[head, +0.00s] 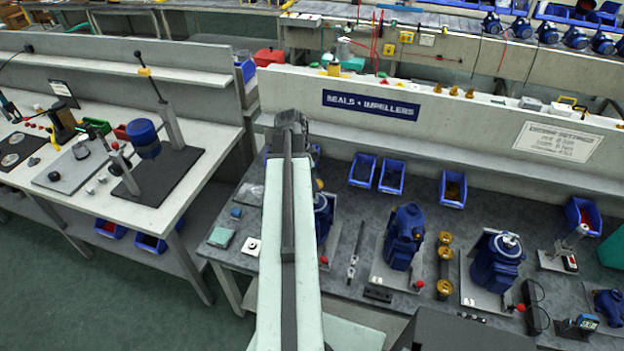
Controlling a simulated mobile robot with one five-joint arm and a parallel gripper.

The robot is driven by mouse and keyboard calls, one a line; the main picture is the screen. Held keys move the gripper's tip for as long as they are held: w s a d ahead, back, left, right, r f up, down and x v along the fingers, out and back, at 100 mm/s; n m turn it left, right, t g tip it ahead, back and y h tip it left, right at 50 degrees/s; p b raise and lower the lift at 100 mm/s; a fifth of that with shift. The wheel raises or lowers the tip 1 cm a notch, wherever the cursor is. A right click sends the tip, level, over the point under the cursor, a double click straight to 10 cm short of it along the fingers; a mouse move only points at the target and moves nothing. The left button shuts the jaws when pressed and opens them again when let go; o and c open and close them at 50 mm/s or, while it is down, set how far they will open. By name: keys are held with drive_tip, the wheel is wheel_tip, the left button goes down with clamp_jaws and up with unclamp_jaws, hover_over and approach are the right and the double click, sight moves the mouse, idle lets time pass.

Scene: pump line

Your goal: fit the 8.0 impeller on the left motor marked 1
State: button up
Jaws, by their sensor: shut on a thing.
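Three blue motors stand on the dark bench: a left one (322,218) mostly behind my arm, a middle one (403,238) and a right one (496,262). I cannot read a number on any of them. Several brass impellers (445,288) stand in a column between the middle and right motors; their size marks are too small to read. A small brass-coloured spot shows at the top of the left motor, too hidden to identify. My arm reaches forward over the bench's left part. The jaws and anything in them are hidden behind it.
Blue bins (392,176) line the back of the bench below a shelf with the sign "SEALS + IMPELLERS" (371,105). A metal tool (355,250) lies left of the middle motor. A test stand (563,248) is at right. A white workbench (180,205) stands at left.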

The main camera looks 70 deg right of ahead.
drive_tip(key=shift+f+b, duration=2.25)
drive_tip(key=shift+f, duration=0.35)
drive_tip(key=shift+f+b, duration=0.25)
drive_tip(key=shift+b, duration=0.05)
drive_tip(key=o, duration=1.5)
drive_tip(key=shift+c, duration=0.2)
drive_tip(key=o, duration=0.5)
drive_tip(key=shift+r, duration=0.1)
wheel_tip(320, 180, up, 9)
drive_tip(key=p, duration=0.9)
